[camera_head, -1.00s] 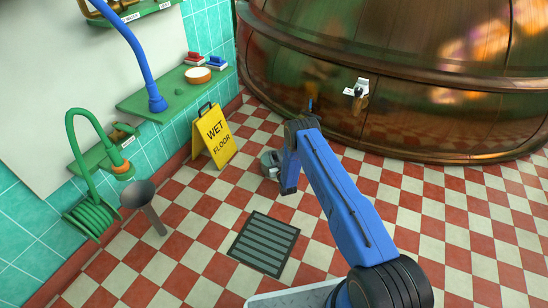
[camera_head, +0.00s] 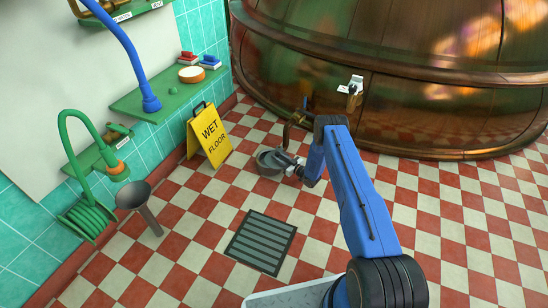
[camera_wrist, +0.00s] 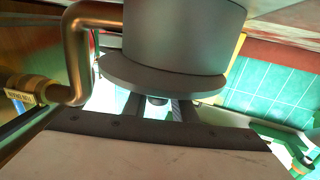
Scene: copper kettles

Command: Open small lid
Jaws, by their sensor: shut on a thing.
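A grey cylinder with a wide flange (camera_wrist: 160,78) fills the top middle of the wrist view. My gripper (camera_wrist: 158,108) is shut just under the flange, on a small part that is mostly hidden. In the head view my gripper (camera_head: 291,165) is low beside the grey round thing (camera_head: 268,162), near the floor in front of the copper kettle (camera_head: 410,115). I cannot tell for certain which part is the small lid.
A copper pipe with a tap (camera_head: 295,120) comes down close behind my gripper; the pipe (camera_wrist: 80,50) also shows in the wrist view. A yellow wet floor sign (camera_head: 209,137) stands to the left. A floor grate (camera_head: 261,242) lies in front. Floor on the right is clear.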

